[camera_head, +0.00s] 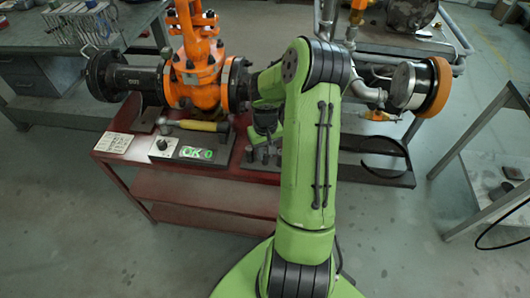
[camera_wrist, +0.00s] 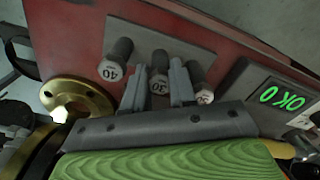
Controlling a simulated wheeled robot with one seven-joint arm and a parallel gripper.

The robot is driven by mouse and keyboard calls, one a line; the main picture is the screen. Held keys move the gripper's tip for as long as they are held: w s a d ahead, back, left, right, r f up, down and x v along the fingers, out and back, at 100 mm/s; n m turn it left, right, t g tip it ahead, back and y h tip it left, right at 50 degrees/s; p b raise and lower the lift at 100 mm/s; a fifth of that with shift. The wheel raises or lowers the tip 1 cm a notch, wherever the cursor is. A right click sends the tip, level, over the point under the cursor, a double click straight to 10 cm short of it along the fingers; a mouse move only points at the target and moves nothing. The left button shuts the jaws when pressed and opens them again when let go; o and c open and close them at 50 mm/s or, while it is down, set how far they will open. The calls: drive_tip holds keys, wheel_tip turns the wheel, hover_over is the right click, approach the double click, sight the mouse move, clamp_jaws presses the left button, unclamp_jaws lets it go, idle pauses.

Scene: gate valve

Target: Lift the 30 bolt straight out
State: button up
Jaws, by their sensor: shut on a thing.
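In the wrist view, the bolt marked 30 (camera_wrist: 159,87) is the middle one of three dark bolts with pale, numbered heads. My gripper (camera_wrist: 160,90) has one finger on each side of it and is shut on it. The bolt marked 40 (camera_wrist: 112,71) stands to its left, and a third bolt (camera_wrist: 204,95) stands to its right, its number partly hidden by a finger. I cannot tell whether the 30 bolt is raised from its grey holder (camera_wrist: 160,42). In the head view, my gripper (camera_head: 265,122) is above the bolt holder, partly hidden by my arm.
A box with a green OK display (camera_head: 196,154) stands left of the bolts on the red bench (camera_head: 150,184). A hammer (camera_head: 205,126) lies behind it. The orange gate valve (camera_head: 194,75) and its black pipe are close behind. A brass ring (camera_wrist: 75,97) shows in the wrist view.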

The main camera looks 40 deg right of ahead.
sight(265, 151)
clamp_jaws()
wheel_tip(265, 151, up, 10)
drive_tip(key=p, duration=0.3)
drive_tip(key=shift+p, duration=0.35)
